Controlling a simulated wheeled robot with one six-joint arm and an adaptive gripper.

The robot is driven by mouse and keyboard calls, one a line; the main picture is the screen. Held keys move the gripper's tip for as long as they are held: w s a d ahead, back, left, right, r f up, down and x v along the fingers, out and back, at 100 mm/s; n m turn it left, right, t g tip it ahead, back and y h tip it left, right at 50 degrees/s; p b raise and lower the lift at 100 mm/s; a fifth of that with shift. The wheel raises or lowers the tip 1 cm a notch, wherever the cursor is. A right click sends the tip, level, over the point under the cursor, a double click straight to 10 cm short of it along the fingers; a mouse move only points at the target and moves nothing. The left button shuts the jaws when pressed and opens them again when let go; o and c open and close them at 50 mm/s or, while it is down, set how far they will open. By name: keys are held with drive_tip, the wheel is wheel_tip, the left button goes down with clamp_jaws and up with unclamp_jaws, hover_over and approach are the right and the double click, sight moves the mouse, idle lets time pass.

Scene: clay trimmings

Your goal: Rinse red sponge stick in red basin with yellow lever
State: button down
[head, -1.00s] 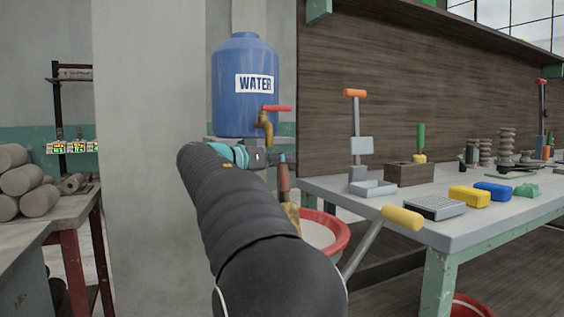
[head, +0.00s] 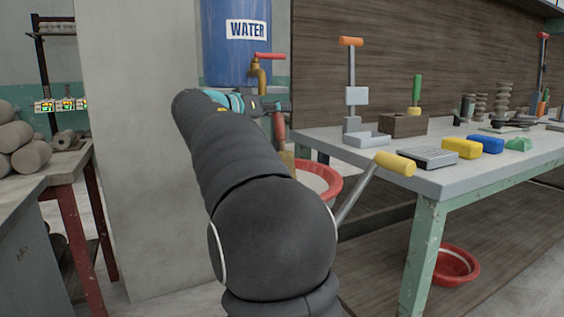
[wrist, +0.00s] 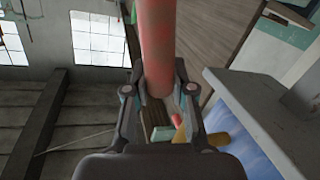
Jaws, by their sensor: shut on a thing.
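My gripper (head: 274,106) is shut on the red handle of the sponge stick (head: 279,126). The stick hangs roughly upright, its yellowish sponge end (head: 288,158) partly hidden by my arm. The wrist view shows my gripper's fingers (wrist: 158,88) on both sides of the red handle (wrist: 158,38). The red basin (head: 330,188) is behind and below the stick, partly hidden by my arm; I cannot tell whether the sponge is over it. A grey rod with a yellow lever grip (head: 395,163) slants up at the basin's right.
A blue water barrel (head: 228,62) with a brass tap and red tap handle (head: 270,57) stands behind my gripper. A workbench (head: 440,186) with sponges and tools is at right. Another red basin (head: 456,266) sits beneath it. A table with clay rolls (head: 30,158) is at left.

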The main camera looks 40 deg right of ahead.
drive_tip(key=shift+a, duration=0.1)
idle(0.3)
drive_tip(key=shift+s+a+b, duration=0.1)
drive_tip(key=shift+a+b, duration=0.2)
drive_tip(key=shift+b, duration=0.15)
drive_tip(key=shift+d, duration=0.4)
drive_tip(key=shift+r, duration=0.1)
idle(0.3)
drive_tip(key=shift+r+p, duration=2.75)
drive_tip(key=shift+r, duration=1.4)
